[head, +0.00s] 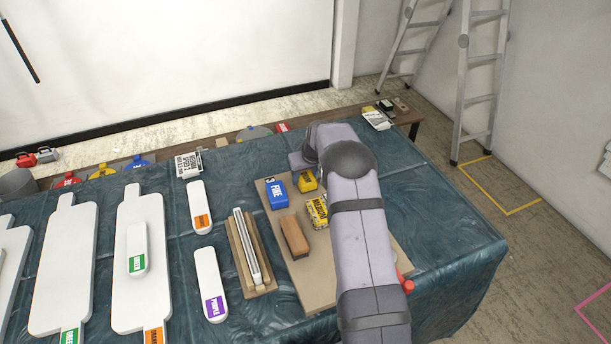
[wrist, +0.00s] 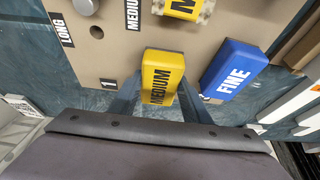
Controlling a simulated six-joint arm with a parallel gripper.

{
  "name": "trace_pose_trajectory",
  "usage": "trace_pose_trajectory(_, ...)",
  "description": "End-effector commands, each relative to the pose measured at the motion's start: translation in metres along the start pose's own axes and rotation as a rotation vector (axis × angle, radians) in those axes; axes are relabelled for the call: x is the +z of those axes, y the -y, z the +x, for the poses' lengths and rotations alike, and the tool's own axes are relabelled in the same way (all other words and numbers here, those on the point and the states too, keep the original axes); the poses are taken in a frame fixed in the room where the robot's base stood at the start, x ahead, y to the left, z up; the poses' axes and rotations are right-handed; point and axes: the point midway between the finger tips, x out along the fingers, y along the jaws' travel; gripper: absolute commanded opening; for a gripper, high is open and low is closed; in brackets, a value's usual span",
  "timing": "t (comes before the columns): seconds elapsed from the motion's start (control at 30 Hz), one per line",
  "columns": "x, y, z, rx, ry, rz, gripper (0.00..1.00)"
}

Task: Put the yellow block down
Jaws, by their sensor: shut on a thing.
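The yellow block (wrist: 162,78) with a black MEDIUM label is between the fingers of my gripper (wrist: 157,96) in the wrist view. My gripper is shut on it. In the head view a small part of the yellow block (head: 307,181) shows beside my arm, and the fingertips are hidden there. The block is over or on the tan board (wrist: 100,58), near its edge with a printed 1. I cannot tell whether it touches the board. The blue FINE block (wrist: 234,70) is close to its right in the wrist view, with a gap between them.
Another yellow MEDIUM block (head: 317,211) and a brown block (head: 294,236) lie on the board. A wooden holder with a metal bar (head: 247,250) stands left of the board. White paddle-shaped pieces (head: 65,265) fill the table's left. The cloth at the right (head: 445,225) is clear.

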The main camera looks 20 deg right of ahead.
Motion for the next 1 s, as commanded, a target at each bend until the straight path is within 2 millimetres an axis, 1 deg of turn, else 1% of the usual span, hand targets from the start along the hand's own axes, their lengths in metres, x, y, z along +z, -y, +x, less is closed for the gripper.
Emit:
trace_pose_trajectory(0.1,0.0019,-0.0001,0.0052,0.0,-0.001,0.0,0.25)
trace_pose_trajectory(0.33,0.002,-0.0002,0.0058,0.001,-0.002,0.0,0.25)
trace_pose_trajectory(0.47,0.0035,-0.0002,0.0094,0.001,-0.002,0.0,0.25)
trace_pose_trajectory(0.5,0.0034,-0.0002,0.0089,0.001,-0.001,0.0,0.48)
trace_pose_trajectory(0.57,0.0033,-0.0001,0.0085,0.001,-0.001,0.0,0.62)
trace_pose_trajectory(0.87,0.0031,-0.0001,0.0079,0.001,-0.001,0.0,0.62)
trace_pose_trajectory(1.0,0.0011,-0.0002,0.0032,0.001,-0.001,0.0,0.62)
